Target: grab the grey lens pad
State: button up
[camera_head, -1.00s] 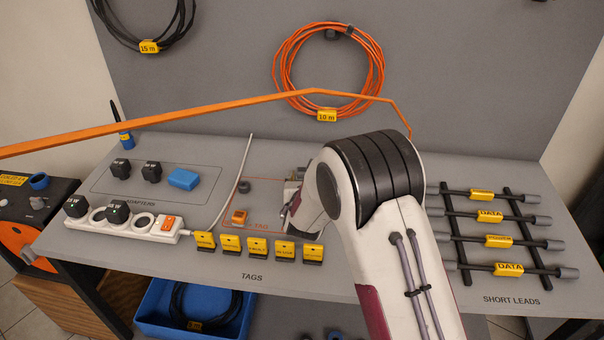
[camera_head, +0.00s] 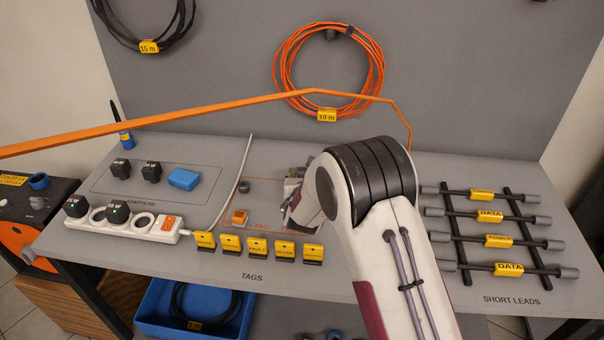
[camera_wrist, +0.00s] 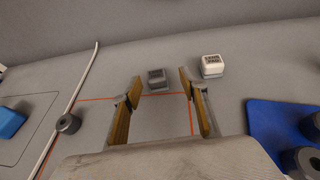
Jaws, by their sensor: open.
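A small grey block with a dark marked top (camera_wrist: 156,78), which looks like the lens pad, lies on the grey table in the wrist view. It is beyond and between the tips of my gripper (camera_wrist: 160,88), whose two fingers are apart with nothing held. Whether the fingertips are level with the block I cannot tell. In the head view my gripper (camera_head: 288,212) is partly hidden by my own arm, and the grey block cannot be made out there.
A white block (camera_wrist: 212,66) sits close right of the grey one. Yellow tags (camera_head: 258,246) line the front.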

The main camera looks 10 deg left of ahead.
aim_at(302, 169)
dwell(0.3)
jog(key=shift+a+x, duration=0.15)
jog(key=shift+x, duration=0.55)
jog(key=shift+a+x, duration=0.15)
jog(key=shift+x, duration=1.7)
jog(key=shift+r, duration=0.1)
jog(key=c, duration=1)
